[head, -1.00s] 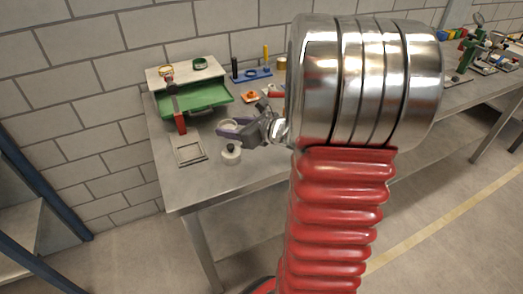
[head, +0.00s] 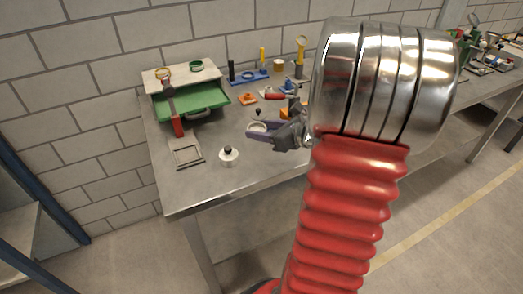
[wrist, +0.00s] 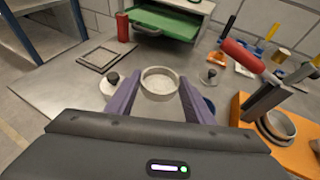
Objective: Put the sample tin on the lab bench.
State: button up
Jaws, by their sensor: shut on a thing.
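The sample tin (wrist: 160,84) is a round, shallow metal tin with pale, grainy contents. In the wrist view it sits upright between the purple fingers of my gripper (wrist: 159,92), which is shut on it. In the head view the tin (head: 258,128) shows at the tips of my gripper (head: 262,131), over the lab bench (head: 215,190). The bench is a grey metal table against the block wall. Whether the tin touches the bench top or hangs just above it, I cannot tell.
A white, black-knobbed object (head: 228,155) and a flat square frame (head: 186,153) lie to the left. An orange block (wrist: 262,125) is close on the right. The bench's front left is clear.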

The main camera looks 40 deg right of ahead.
send_over(262, 155)
jog(key=shift+a+f, duration=0.1)
jog(key=shift+f, duration=2.1)
jog(key=shift+f, duration=2.1)
jog(key=shift+f, duration=0.1)
jog(key=o, duration=1)
jog(key=shift+o, duration=0.2)
jog(key=v, duration=1.2)
